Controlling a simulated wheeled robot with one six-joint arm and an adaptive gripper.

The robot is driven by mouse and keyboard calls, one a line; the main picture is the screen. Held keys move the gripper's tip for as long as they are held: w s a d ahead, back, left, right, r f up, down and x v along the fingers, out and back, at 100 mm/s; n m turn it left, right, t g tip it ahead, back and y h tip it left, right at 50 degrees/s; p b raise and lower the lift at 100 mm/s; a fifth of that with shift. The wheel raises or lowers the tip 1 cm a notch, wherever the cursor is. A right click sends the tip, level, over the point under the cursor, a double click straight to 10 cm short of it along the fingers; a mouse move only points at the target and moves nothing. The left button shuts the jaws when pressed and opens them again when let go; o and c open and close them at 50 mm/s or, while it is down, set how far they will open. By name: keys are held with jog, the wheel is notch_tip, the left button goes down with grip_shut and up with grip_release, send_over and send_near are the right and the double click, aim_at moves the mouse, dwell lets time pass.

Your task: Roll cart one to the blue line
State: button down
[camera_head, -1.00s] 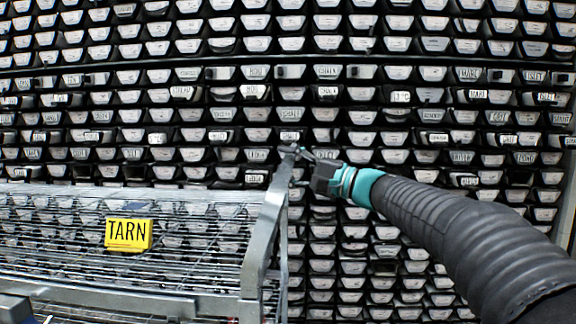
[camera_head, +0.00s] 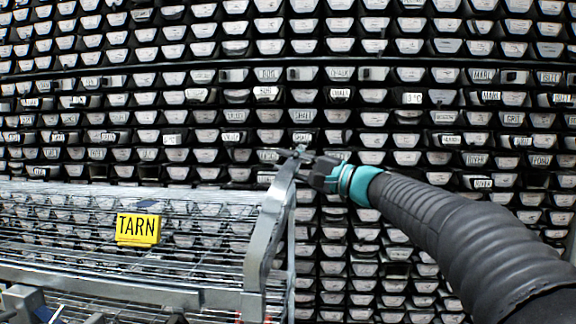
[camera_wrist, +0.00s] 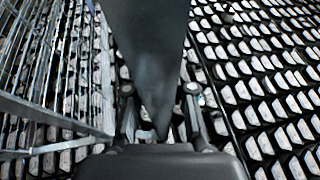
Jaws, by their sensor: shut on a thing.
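A grey wire cart (camera_head: 190,297) with a yellow sign (camera_head: 138,228) reading TARN fills the lower left of the head view. No number shows on it. Its upright metal end post (camera_head: 262,240) stands at its right side. My gripper (camera_head: 302,158) is shut on the top of that post, at the end of my black sleeved arm. In the wrist view, the gripper fingers (camera_wrist: 160,110) close around a dark grey bar (camera_wrist: 148,45), with the cart's wire side (camera_wrist: 40,70) to the left. No blue line is visible.
A wall of racks (camera_head: 400,75) with many labelled core trays fills the background. The wire cart stands close in front of it. The floor does not show clearly.

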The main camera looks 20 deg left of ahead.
jog(key=c, duration=0.9)
grip_release()
jog(key=shift+s+f, duration=0.1)
jog(key=shift+f, duration=0.15)
jog(key=shift+c, duration=0.2)
jog(key=shift+d, duration=0.2)
jog(key=shift+r, duration=0.1)
jog(key=shift+d, duration=0.1)
jog(key=shift+d, duration=0.3)
jog(key=v, duration=1.1)
